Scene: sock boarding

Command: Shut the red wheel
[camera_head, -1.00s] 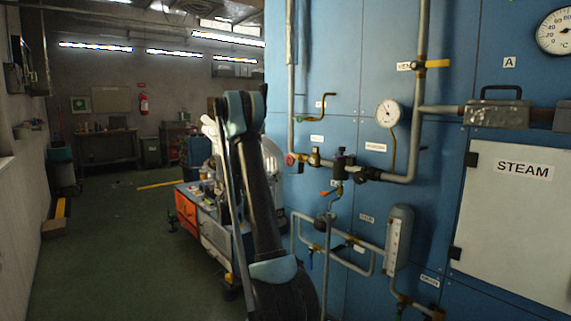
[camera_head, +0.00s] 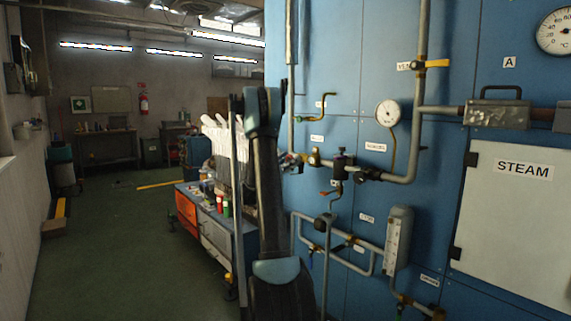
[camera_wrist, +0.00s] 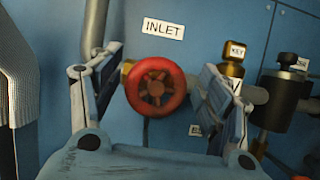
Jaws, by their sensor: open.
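The red wheel (camera_wrist: 156,87) is a round spoked handwheel on a brass valve, facing me under the INLET label (camera_wrist: 163,28) in the wrist view. My gripper (camera_wrist: 161,66) is open, with one finger to the left of the wheel and one to the right. The wheel sits between the fingers with a gap showing on the left; the right finger is close to its rim. Whether either finger touches it I cannot tell. In the head view my gripper (camera_head: 291,162) is small at the pipework and largely hides the wheel.
A brass fitting with a KEY tag (camera_wrist: 234,58) and a grey pipe stand just right of my right finger. A vertical pipe (camera_wrist: 95,25) rises at the left. In the head view, a cart (camera_head: 208,228) with bottles stands left of my arm.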

